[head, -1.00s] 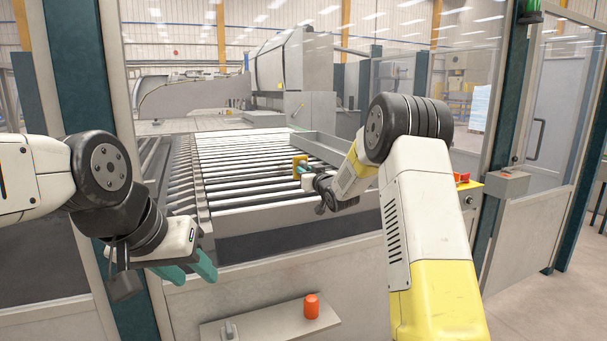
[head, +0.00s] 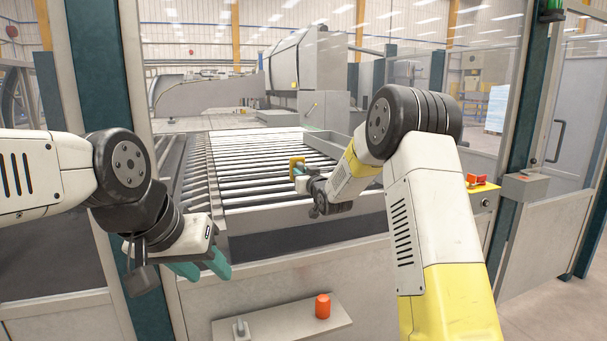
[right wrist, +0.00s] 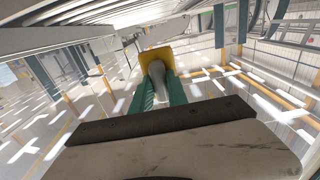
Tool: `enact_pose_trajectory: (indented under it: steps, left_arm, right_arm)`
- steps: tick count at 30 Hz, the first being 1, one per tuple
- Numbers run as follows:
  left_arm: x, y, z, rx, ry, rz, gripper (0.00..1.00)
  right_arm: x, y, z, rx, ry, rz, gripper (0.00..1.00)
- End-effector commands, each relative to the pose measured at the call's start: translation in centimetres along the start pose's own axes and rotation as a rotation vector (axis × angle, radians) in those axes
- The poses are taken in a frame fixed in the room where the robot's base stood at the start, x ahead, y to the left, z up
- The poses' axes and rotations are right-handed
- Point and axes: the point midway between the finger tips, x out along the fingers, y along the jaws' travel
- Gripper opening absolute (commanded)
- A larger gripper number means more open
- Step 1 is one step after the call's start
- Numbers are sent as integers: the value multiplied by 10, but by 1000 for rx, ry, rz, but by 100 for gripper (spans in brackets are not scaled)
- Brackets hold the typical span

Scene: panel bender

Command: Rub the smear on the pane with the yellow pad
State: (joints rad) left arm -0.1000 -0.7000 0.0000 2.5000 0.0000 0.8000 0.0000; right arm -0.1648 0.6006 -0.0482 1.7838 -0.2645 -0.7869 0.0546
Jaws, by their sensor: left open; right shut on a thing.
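The yellow pad (head: 297,163) is held up above the roller bed, its face turned away from me. My right gripper (head: 299,174) is shut on the pad's grey handle. In the right wrist view, the pad (right wrist: 156,57) stands beyond the green fingers (right wrist: 159,90), with the handle between them. The pane (head: 370,25) is clear glass and hard to make out, so I cannot tell whether the pad touches it. I cannot pick out the smear with certainty. My left gripper (head: 204,268) is open and empty, low in front of the frame.
The roller bed (head: 265,185) lies behind the grey front panel (head: 270,278). A shelf (head: 285,328) on that panel carries an orange-red cylinder (head: 322,306). Dark teal posts (head: 507,150) flank the opening. A yellow control box with a red button (head: 477,180) sits at right.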

Motion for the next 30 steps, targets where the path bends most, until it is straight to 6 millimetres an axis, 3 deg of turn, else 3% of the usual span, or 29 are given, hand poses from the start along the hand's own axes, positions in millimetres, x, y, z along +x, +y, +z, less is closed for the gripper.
enact_pose_trajectory:
  steps: [13, 23, 30]
  left_arm:
    - [0, 0, 0, 0, 0, 0, 41]
    - [0, 0, 0, 0, 0, 0, 41]
    - [0, 0, 0, 0, 0, 0, 41]
  right_arm:
    - [3, -33, 0, 0, 1, -1, 0]
    - [1, -32, -15, 0, 2, 0, 0]
    - [2, -19, -14, 1, 0, 2, 0]
